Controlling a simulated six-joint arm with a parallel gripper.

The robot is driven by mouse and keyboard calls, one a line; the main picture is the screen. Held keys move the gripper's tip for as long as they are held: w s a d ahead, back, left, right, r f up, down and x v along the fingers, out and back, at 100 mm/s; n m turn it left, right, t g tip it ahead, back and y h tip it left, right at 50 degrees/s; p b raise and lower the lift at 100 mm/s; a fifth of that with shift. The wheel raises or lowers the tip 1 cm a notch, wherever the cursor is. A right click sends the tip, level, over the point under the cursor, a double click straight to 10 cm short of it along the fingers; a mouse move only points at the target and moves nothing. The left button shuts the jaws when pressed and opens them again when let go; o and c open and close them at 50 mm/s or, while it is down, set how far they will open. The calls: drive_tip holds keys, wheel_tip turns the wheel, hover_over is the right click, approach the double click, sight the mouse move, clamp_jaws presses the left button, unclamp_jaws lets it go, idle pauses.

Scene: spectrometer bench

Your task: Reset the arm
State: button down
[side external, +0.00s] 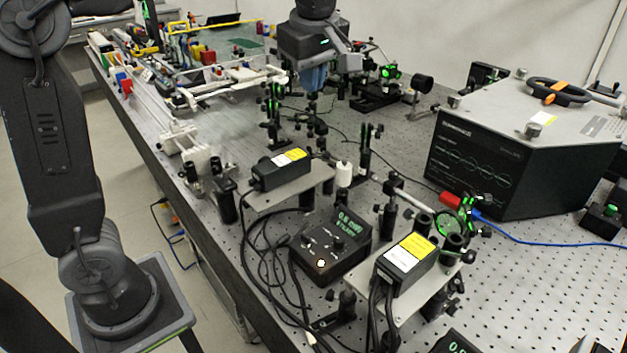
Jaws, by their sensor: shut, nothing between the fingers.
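My gripper (313,78) hangs at the top middle of the side external view, pointing down over the optical bench (420,120). Its fingers look bluish and are together, with nothing seen between them. It is above the bench, near several dark optical posts. The large dark arm at the left of the view is mine.
A spectrometer box (520,160) stands at the right with a blue cable. A controller with a green display (332,245) and black laser modules (281,170) stand in front, with loose black cables. Posts and rails crowd the bench. Bare perforated surface (560,290) shows at the lower right.

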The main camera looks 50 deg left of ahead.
drive_tip(key=s+d+f+m+t+h, duration=0.1)
drive_tip(key=s+f+m+t, duration=0.1)
drive_tip(key=s+f+m, duration=0.3)
drive_tip(key=s+f+m+t+h, duration=0.1)
drive_tip(key=s+f+m, duration=0.4)
drive_tip(key=s+m, duration=0.8)
drive_tip(key=shift+s+d+f+t+h, duration=0.3)
drive_tip(key=shift+s+d+t, duration=0.15)
drive_tip(key=shift+t, duration=0.15)
